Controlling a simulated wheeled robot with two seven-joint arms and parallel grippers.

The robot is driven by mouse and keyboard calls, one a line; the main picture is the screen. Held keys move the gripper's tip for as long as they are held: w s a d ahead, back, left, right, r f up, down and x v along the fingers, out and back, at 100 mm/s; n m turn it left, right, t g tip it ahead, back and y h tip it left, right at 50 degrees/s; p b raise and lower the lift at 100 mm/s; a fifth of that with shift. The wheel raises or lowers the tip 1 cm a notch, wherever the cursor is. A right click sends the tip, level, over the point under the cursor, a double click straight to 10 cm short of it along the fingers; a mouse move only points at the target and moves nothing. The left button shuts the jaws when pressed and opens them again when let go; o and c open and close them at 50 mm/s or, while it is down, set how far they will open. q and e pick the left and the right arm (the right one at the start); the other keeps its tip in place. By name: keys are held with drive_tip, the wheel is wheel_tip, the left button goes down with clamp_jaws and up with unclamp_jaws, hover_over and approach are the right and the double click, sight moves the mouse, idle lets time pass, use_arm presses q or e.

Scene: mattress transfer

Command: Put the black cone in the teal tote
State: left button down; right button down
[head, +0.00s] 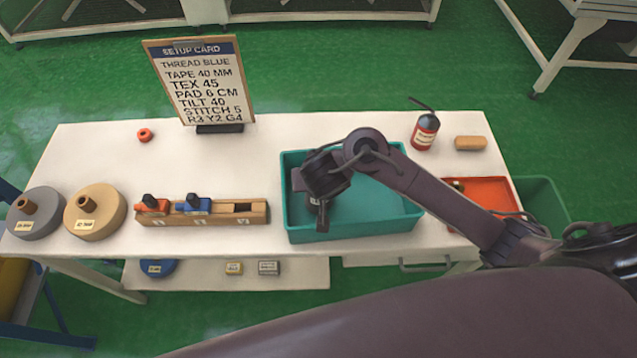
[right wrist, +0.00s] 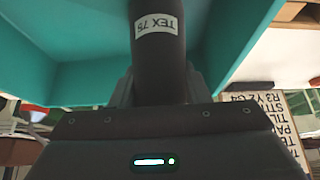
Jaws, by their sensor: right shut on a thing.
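The teal tote (head: 400,220) stands open on the white table, right of its middle. My right gripper (head: 312,190) hangs over the left part of the tote, near its rim. In the right wrist view my right gripper (right wrist: 160,88) is shut on the black cone (right wrist: 158,65), a dark tapered piece with a white label reading TEX 75. Teal tote walls (right wrist: 80,85) show around the cone there. In the head view the cone is mostly hidden by the gripper, and I cannot tell whether it touches the tote. My left gripper is not in view.
Grey (head: 35,220) and tan (head: 105,222) discs lie further left.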

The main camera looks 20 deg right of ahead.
drive_tip(key=shift+f, duration=0.1)
drive_tip(key=c, duration=0.8)
unclamp_jaws()
drive_tip(key=p+v, duration=0.6)
drive_tip(key=v, duration=0.6)
